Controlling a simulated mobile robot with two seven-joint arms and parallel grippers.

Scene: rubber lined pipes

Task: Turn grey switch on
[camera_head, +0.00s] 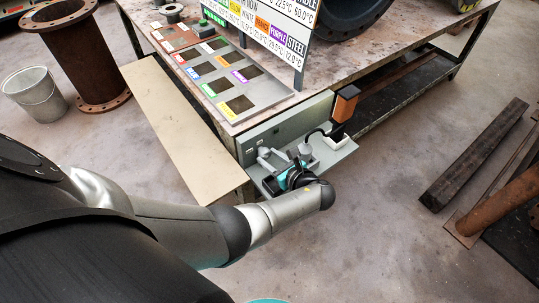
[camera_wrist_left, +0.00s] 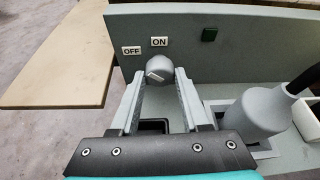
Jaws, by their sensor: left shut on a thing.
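The grey switch (camera_wrist_left: 158,68) is a round knob on the upright grey-green panel (camera_wrist_left: 235,48). An OFF label (camera_wrist_left: 131,50) sits to its upper left and an ON label (camera_wrist_left: 159,41) right above it. A light mark on the knob's face runs at a slant; I cannot tell clearly which label it points to. My left gripper (camera_wrist_left: 160,84) has its two fingers on either side of the knob, shut on it. In the head view my left gripper (camera_head: 266,157) reaches to the panel at the table's corner, where the knob is mostly hidden. My right gripper is not in view.
A grey cone-like part with a black cable (camera_wrist_left: 262,110) stands close right of the gripper. An orange-and-black device (camera_head: 345,104) stands at the tray's right end. A small dark green square (camera_wrist_left: 209,34) is on the panel. A beige board (camera_head: 180,125) lies left.

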